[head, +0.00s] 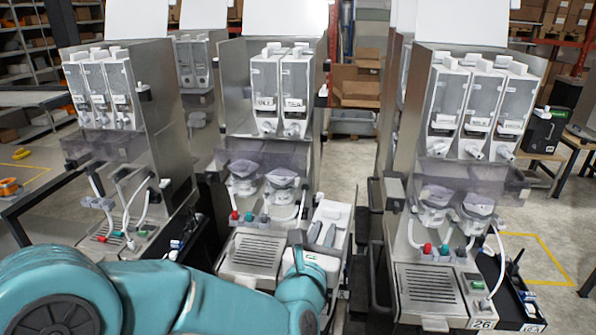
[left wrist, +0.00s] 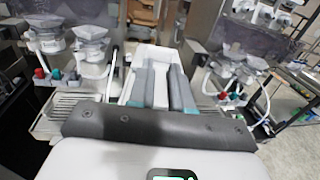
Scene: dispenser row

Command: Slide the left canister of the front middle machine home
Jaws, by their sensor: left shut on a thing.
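The front middle machine (head: 259,215) stands in the centre of the head view. Two upright canisters (head: 265,92) and (head: 296,92) show in its upper part, with a bare grey space (head: 235,95) to their left. My left gripper (head: 321,236) is low, to the right of the machine's drip tray. It is shut on a white canister (head: 333,211), clear of the upper row. In the left wrist view the grey fingers (left wrist: 160,90) flank the white canister (left wrist: 156,56); its far end is partly hidden. My right gripper is not in view.
Another machine (head: 120,120) stands to the left and one (head: 470,120) to the right, each with three canisters. Mixing cups (head: 281,180) and a drip tray (head: 256,250) project from the middle machine's front. Floor shows between the middle and right machines.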

